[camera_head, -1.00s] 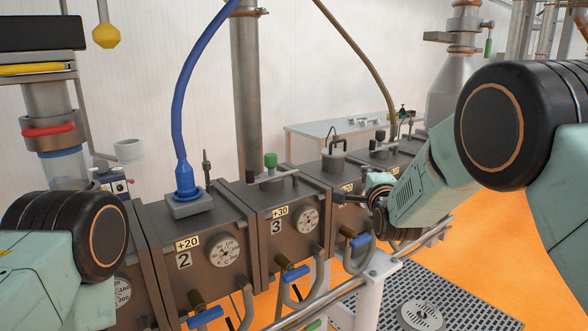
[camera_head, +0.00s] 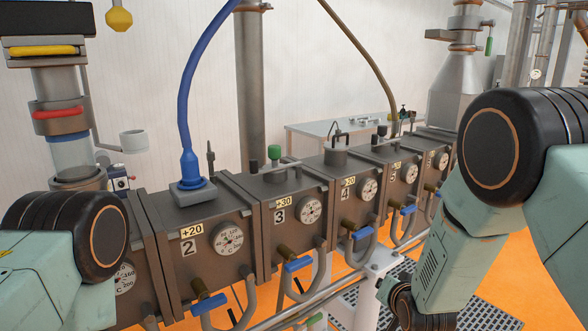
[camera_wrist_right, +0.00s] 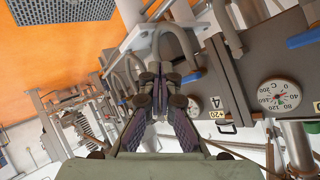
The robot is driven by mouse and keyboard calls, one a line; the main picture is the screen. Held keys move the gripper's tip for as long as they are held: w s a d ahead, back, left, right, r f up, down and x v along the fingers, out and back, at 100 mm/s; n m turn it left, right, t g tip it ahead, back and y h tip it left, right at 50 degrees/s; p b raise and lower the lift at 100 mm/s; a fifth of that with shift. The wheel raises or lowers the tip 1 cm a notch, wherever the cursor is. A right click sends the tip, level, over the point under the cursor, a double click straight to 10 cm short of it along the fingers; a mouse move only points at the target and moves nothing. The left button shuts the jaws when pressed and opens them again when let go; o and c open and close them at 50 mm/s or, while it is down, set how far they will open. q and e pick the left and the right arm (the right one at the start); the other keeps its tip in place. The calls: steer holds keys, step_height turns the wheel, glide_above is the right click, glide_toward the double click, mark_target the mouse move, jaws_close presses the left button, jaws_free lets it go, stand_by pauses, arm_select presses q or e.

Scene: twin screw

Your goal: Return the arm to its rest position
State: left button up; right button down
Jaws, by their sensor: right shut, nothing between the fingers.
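My right arm (camera_head: 455,255) comes in from the right in the head view and hangs down in front of the machine.
A row of grey numbered blocks (camera_head: 258,225) with dials and blue-handled valves (camera_head: 298,265) runs across the middle. A white post (camera_head: 372,295) and a dark floor grating (camera_head: 480,312) are close to the right gripper. Orange floor (camera_head: 515,260) is open at the right.

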steer(key=s+d+f+n+g+b, duration=0.2)
steer(key=s+f+n+g+b, duration=0.15)
steer(key=s+f, duration=0.95)
arm_select(q)
step_height(320, 180, down, 11)
steer(key=b, duration=0.7)
arm_select(e)
steer(key=s+f+g, duration=0.2)
steer(key=s+f, duration=0.3)
steer(key=s, duration=0.5)
steer(key=s+f+n+g, duration=0.1)
steer(key=s+f+g, duration=0.2)
steer(key=s, duration=0.7)
steer(key=s+f+n+g, duration=0.1)
steer(key=s+f+g, duration=0.2)
steer(key=s+f, duration=0.4)
steer(key=s, duration=0.4)
steer(key=shift+d+f, duration=0.25)
steer(key=shift+f, duration=0.05)
arm_select(q)
steer(key=shift+w+d+f, duration=0.1)
steer(key=shift+d, duration=0.05)
arm_select(e)
steer(key=shift+w+d, duration=0.1)
arm_select(q)
steer(key=shift+c, duration=0.6)
steer(key=c, duration=0.3)
steer(key=shift+w, duration=0.15)
